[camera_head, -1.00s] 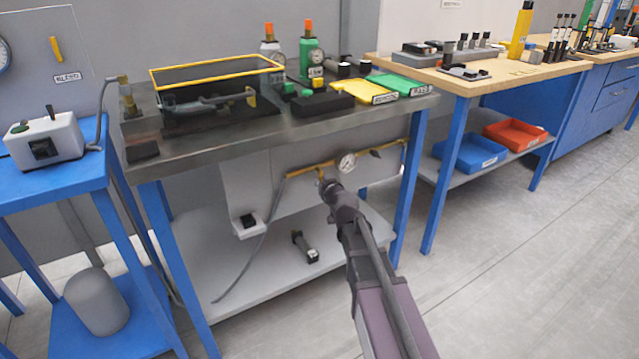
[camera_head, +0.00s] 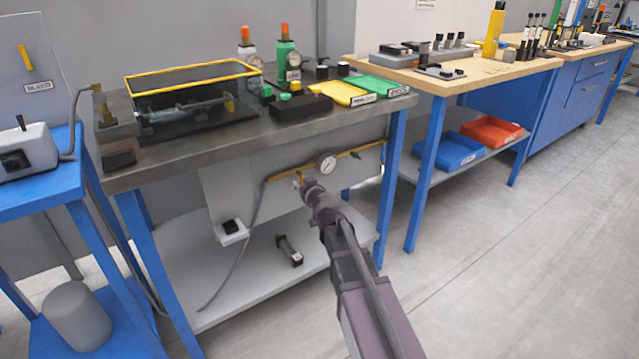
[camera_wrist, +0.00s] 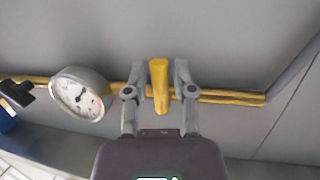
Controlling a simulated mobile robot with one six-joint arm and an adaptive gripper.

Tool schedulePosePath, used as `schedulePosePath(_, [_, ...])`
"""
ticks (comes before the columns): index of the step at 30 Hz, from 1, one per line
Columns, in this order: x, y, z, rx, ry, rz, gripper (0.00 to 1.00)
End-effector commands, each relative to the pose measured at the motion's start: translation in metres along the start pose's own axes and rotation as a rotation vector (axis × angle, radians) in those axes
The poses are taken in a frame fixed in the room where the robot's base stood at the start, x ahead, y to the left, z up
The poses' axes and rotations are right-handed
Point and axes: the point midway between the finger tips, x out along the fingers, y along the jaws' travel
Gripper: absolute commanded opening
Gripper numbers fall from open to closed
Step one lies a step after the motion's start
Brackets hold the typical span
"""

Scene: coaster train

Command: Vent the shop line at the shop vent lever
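A yellow lever (camera_wrist: 159,84) stands out from a brass pipe (camera_wrist: 225,97) in the wrist view, right of a round white gauge (camera_wrist: 78,94). I take it for the shop vent lever; no label on it shows. My gripper (camera_wrist: 160,75) has one finger on each side of the lever, with a narrow gap visible on both sides. In the head view, my gripper (camera_head: 308,185) is at the pipe (camera_head: 285,174) under the workbench, just left of the gauge (camera_head: 326,164). There the lever is mostly hidden by my gripper.
A black-handled valve (camera_wrist: 17,93) sits at the pipe's far end in the wrist view. The dark workbench top (camera_head: 210,150) overhangs the pipe, and a grey shelf (camera_head: 225,285) lies below. A blue leg (camera_head: 391,190) stands to the right. Floor at right is clear.

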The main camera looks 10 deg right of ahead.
Motion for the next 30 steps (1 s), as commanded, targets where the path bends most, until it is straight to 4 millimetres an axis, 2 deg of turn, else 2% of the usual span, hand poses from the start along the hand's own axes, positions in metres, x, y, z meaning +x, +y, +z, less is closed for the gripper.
schedulePosePath(8, [-0.001, -0.004, -0.002, 0.124, -0.026, -0.028, 0.33])
schedulePosePath(26, [-0.006, -0.021, -0.008, 0.681, -0.139, -0.156, 0.33])
schedulePosePath(30, [-0.026, -0.018, -0.009, 0.688, -0.141, -0.156, 0.33])
